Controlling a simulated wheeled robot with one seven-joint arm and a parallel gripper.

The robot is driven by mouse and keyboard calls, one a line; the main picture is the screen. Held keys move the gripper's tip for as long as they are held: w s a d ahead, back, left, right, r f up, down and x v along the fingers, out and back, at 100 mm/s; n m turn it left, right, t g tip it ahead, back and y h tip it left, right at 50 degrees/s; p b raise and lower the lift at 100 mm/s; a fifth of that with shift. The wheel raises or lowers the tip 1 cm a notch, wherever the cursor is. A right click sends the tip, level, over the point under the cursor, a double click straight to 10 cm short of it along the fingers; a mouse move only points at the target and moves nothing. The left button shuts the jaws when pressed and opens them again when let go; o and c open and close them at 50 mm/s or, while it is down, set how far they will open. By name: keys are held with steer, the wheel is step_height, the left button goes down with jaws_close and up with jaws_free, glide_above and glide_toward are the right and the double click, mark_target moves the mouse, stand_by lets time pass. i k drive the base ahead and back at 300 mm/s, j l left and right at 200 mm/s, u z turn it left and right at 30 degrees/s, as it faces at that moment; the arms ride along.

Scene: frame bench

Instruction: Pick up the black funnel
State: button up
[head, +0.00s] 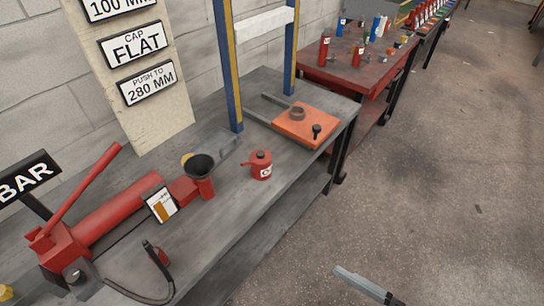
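The black funnel (199,165) is on the grey workbench (225,215), left of the middle of the head view. Its wide dark mouth faces up, and its lower part meets a small red cylinder (206,188); I cannot tell if it sits in it or in front of it. A grey bar with a dark end, which looks like part of my gripper (362,284), shows at the bottom edge, over the floor and well to the right of the funnel. Its fingers are not clear enough to tell open or shut.
A red oil can (260,165) stands right of the funnel. A red hydraulic pump (110,215) with a raised handle and a small card (161,204) are to its left. A blue-yellow frame (228,70) rises behind. An orange plate (306,125) lies farther right. The floor is clear.

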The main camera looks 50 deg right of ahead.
mark_target(199, 165)
steer(key=i+j+z, duration=0.2)
steer(key=j, duration=0.55)
steer(key=i+j+z, duration=0.2)
steer(key=j, duration=0.55)
steer(key=j+z, duration=0.2)
steer(key=j, duration=0.55)
steer(key=k, duration=0.05)
